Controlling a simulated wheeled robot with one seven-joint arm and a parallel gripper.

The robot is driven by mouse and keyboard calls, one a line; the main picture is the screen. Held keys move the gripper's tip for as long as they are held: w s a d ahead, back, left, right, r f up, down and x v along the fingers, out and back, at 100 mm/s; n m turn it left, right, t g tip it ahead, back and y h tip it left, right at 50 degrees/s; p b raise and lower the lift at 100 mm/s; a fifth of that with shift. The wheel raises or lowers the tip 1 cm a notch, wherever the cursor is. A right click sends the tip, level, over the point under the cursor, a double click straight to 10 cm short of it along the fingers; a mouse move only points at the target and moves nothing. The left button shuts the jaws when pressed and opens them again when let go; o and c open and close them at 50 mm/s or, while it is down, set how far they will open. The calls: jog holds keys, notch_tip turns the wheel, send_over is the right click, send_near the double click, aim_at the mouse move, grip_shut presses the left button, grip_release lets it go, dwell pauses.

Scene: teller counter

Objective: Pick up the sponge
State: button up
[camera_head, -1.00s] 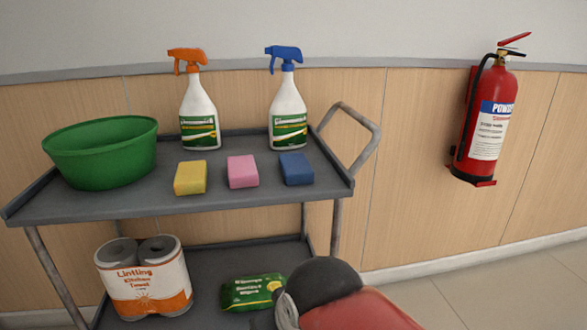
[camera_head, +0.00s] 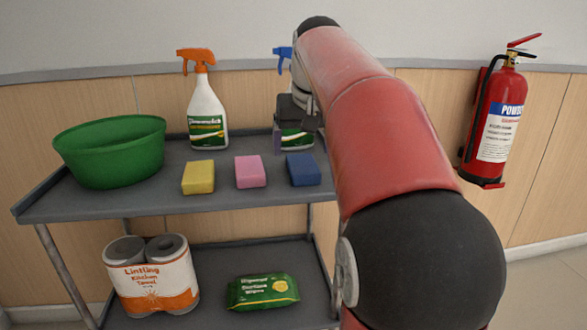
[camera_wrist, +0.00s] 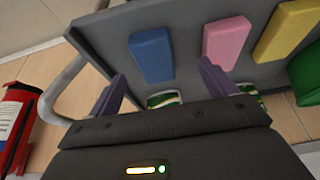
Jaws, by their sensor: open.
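Three sponges lie in a row on the cart's top shelf: a yellow sponge (camera_head: 198,177), a pink sponge (camera_head: 250,172) and a blue sponge (camera_head: 303,169). In the wrist view the blue sponge (camera_wrist: 151,55) shows between and beyond my fingers, with the pink sponge (camera_wrist: 227,42) and yellow sponge (camera_wrist: 288,30) to its right. My gripper (camera_head: 296,137) is open and empty, above the shelf's right part, in front of the blue-topped spray bottle. In the wrist view its two fingers (camera_wrist: 161,74) are spread. No contact with a sponge shows.
The grey cart (camera_head: 120,205) also holds a green tub (camera_head: 110,155), an orange-topped spray bottle (camera_head: 206,112) and a mostly hidden blue-topped one (camera_head: 283,55). Below are paper towels (camera_head: 152,280) and wipes (camera_head: 262,291). A fire extinguisher (camera_head: 497,115) hangs on the wall at right.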

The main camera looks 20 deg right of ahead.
aim_at(302, 162)
jog(key=shift+w+d+r, duration=0.2)
jog(key=shift+w+d, duration=0.2)
jog(key=shift+w, duration=0.1)
jog(key=shift+w+d+r, duration=0.2)
jog(key=shift+w+d, duration=0.2)
jog(key=shift+w, duration=0.1)
jog(key=shift+w+f, duration=0.15)
jog(key=shift+f, duration=0.05)
jog(key=shift+b+x, duration=0.75)
jog(key=shift+x, duration=2.85)
jog(key=shift+d+f, duration=0.1)
jog(key=shift+f, duration=0.1)
jog(key=c, duration=1.1)
jog(key=shift+c, duration=0.2)
